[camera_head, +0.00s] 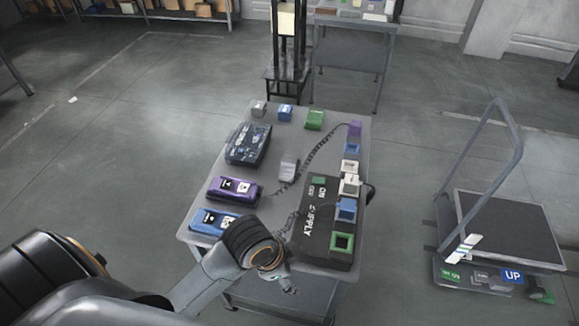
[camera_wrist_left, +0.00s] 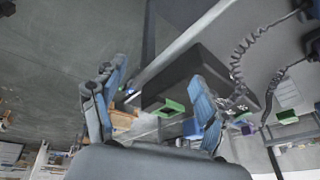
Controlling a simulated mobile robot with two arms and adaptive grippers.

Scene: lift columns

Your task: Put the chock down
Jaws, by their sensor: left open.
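My left gripper (camera_head: 284,280) is at the near edge of the grey table (camera_head: 272,145), in front of the black SUPPLY box (camera_head: 310,238). In the left wrist view its two blue-grey fingers (camera_wrist_left: 155,100) stand wide apart. A small orange-brown piece (camera_wrist_left: 123,121) shows beside the left finger in that view; I cannot tell whether it is the chock or something farther off. No chock can be made out for certain in the head view, where my wrist hides part of the table edge. My right gripper is not in view.
The table holds a purple device (camera_head: 234,189), a blue device (camera_head: 205,221), a dark case (camera_head: 248,144), a coiled cable (camera_head: 312,155) and several coloured blocks. A cart (camera_head: 508,225) stands at the right. A black column stand (camera_head: 287,75) is behind the table. Floor is clear at left.

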